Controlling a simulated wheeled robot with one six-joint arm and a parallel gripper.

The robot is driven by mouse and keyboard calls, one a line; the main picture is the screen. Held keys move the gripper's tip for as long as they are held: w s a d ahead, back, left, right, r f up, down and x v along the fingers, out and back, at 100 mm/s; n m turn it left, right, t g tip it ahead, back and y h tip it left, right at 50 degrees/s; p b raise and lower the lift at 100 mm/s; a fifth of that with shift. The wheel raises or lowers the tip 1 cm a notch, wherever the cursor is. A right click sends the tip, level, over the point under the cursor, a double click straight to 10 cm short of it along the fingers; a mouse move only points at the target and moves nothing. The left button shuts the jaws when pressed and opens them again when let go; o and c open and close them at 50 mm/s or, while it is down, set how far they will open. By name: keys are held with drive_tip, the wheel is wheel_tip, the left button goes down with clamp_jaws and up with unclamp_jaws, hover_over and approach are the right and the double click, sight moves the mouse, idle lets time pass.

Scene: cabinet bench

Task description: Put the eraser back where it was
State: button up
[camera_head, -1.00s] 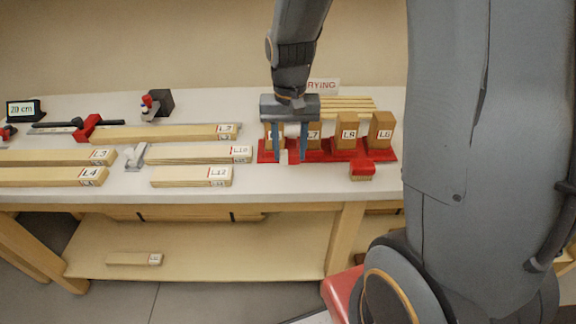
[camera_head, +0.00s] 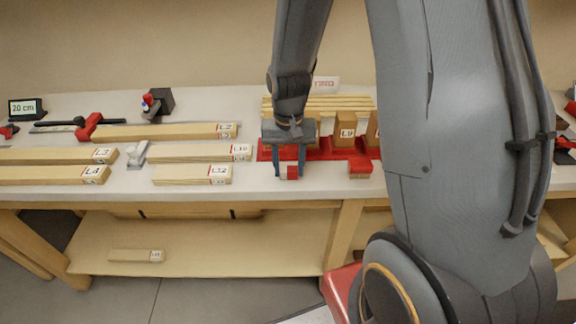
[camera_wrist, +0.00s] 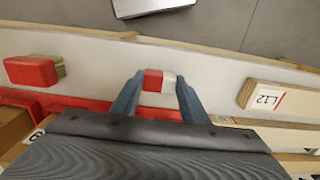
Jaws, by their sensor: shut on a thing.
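The eraser (camera_head: 291,172), a small block with a red part and a white part, is between the fingers of my gripper (camera_head: 290,174). In the wrist view the eraser (camera_wrist: 155,81) sits between the two fingertips of my gripper (camera_wrist: 157,88), which is shut on it. It is over the front strip of the white bench top (camera_head: 305,187), just in front of the red rack (camera_head: 326,155). I cannot tell whether its underside touches the bench.
A red brush-like block (camera_head: 360,168) lies to the right, with a gap between. Board L12 (camera_head: 192,174) lies to the left. Wooden blocks such as L9 (camera_head: 345,132) stand on the red rack behind. The bench's front edge is close.

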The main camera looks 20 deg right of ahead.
sight(288, 170)
drive_tip(key=o, duration=1)
drive_tip(key=shift+c, duration=0.2)
wheel_tip(288, 170, up, 11)
drive_tip(key=b, duration=0.3)
drive_tip(key=s+f+n+t, duration=0.1)
drive_tip(key=s+f+n, duration=0.2)
drive_tip(key=s, duration=0.6)
drive_tip(key=shift+a+f+n+b, duration=0.2)
drive_tip(key=shift+f+n+b, duration=0.1)
drive_tip(key=shift+f, duration=0.4)
